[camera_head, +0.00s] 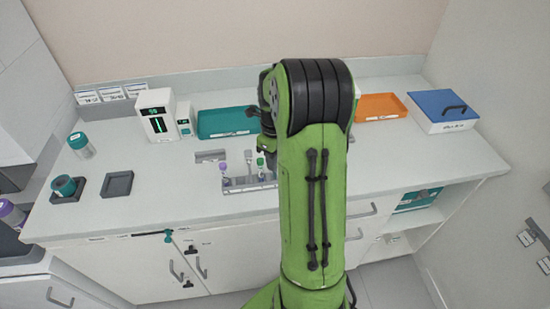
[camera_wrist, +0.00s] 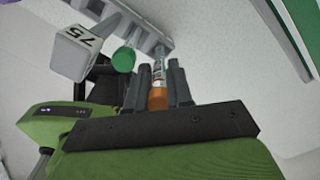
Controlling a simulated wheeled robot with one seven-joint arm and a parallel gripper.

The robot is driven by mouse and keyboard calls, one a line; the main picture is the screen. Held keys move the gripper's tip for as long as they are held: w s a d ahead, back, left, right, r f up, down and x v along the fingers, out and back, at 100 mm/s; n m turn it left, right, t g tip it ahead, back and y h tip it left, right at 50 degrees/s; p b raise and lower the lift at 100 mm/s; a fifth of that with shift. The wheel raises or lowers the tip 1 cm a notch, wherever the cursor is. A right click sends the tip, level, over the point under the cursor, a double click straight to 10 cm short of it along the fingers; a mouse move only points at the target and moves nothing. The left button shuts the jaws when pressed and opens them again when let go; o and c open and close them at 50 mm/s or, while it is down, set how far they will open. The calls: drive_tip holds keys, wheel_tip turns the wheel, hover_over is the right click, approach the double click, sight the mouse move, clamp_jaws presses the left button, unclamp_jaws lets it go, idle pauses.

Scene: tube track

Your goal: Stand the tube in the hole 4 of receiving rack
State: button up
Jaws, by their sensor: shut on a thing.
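In the wrist view my gripper (camera_wrist: 158,82) is shut on a tube with an orange cap (camera_wrist: 158,98); its clear body points away from the camera, toward a grey rack (camera_wrist: 150,38). I cannot tell whether its far end is in a hole. A green-capped tube (camera_wrist: 123,58) is left of the held tube. In the head view a grey rack (camera_head: 235,186) holds a purple-capped tube (camera_head: 223,168) and a green-capped tube (camera_head: 261,162). My arm hides the gripper, the held tube and the rack's right part there. No hole numbers are readable.
Behind the rack is a teal tray (camera_head: 226,122); an orange tray (camera_head: 380,107) and a blue-lidded box (camera_head: 442,110) stand right. The counter's front left holds a dark square holder (camera_head: 117,184).

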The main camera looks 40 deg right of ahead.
drive_tip(key=shift+f+b, duration=0.55)
drive_tip(key=shift+f, duration=0.1)
drive_tip(key=o, duration=0.9)
drive_tip(key=shift+r, duration=0.1)
wheel_tip(320, 180, up, 16)
drive_tip(key=p, duration=0.3)
drive_tip(key=shift+f, duration=0.2)
idle(0.3)
